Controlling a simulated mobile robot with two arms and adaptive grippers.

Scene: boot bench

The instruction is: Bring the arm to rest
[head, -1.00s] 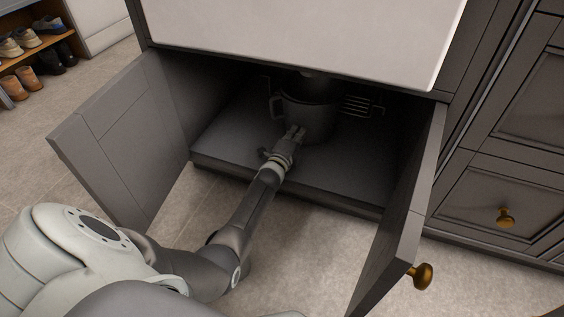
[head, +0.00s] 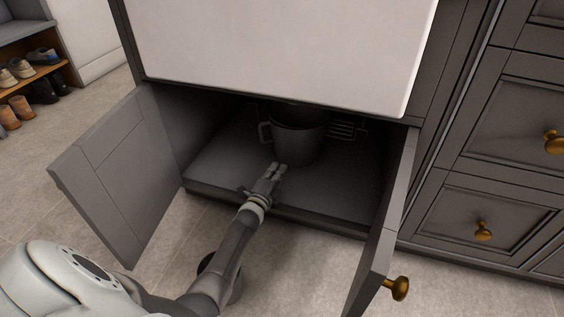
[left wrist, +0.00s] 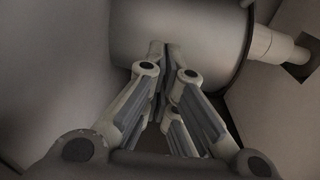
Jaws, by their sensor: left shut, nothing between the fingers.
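My left gripper (head: 277,168) reaches into the open cabinet (head: 225,172) under the white sink front. It is shut and empty, with its fingertips just in front of a dark pot-like vessel (head: 297,142) that has a handle on its left side. In the left wrist view the shut fingers (left wrist: 165,50) point toward a large round grey body (left wrist: 200,35). I cannot tell whether they touch it. My right gripper is not in view.
Two open cabinet doors flank the opening, the left door (head: 118,175) and the right door (head: 390,235) with a brass knob (head: 397,288). A wire rack (head: 345,130) hangs inside at the back. Drawers (head: 490,220) stand at right. Shoes (head: 22,90) sit on a shelf far left.

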